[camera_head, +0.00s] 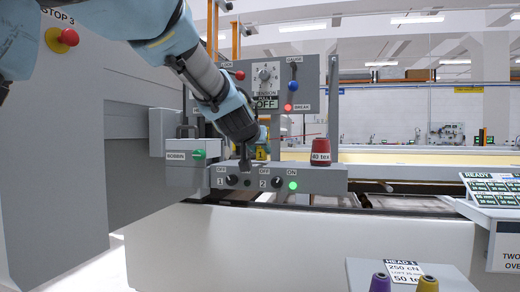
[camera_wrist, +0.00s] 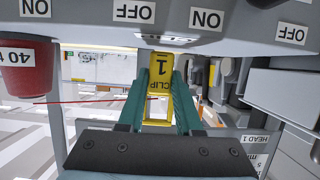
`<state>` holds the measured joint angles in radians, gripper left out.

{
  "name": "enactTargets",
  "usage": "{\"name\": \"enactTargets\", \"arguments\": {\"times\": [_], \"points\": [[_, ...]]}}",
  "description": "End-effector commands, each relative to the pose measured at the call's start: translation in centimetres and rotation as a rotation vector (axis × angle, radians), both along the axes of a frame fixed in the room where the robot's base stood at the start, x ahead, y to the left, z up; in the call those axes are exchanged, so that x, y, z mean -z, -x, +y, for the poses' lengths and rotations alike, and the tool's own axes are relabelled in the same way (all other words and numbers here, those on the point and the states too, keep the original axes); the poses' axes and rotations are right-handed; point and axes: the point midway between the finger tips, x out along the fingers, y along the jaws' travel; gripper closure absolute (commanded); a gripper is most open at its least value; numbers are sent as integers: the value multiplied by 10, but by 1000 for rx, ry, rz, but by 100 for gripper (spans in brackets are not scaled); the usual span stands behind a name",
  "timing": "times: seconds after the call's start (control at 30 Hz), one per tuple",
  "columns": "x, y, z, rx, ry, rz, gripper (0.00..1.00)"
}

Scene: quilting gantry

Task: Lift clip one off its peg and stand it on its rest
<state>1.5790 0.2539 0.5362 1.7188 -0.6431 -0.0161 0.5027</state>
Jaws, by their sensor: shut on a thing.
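Clip one (camera_wrist: 160,72), a yellow frame marked "CLIP 1", is between the two teal fingers of my gripper (camera_wrist: 160,95) in the wrist view. The fingers are shut on its sides. Its far end is close to the grey switch box (camera_wrist: 225,42); I cannot tell whether it touches its peg, which I cannot make out. In the head view my gripper (camera_head: 245,158) is low over the switch box, and my arm hides most of the clip. I cannot pick out the rest with certainty.
A red thread cone (camera_head: 320,153) marked 40 tex stands on the right end of the switch box. Its red thread (camera_wrist: 95,101) runs near my fingers in the wrist view. A control panel (camera_head: 295,88) stands behind, and a grey bobbin box (camera_head: 190,165) is at the left.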

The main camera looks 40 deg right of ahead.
Motion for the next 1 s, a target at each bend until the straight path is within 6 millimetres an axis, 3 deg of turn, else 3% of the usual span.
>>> {"name": "enactTargets", "arguments": {"times": [0.43,0.47,0.5,0.77,1.0], "points": [[10,0,0,0,1,1,100],[9,0,0,0,1,1,64],[8,0,0,0,1,1,60],[9,0,0,0,0,0,31],[8,0,0,0,0,0,31]]}}
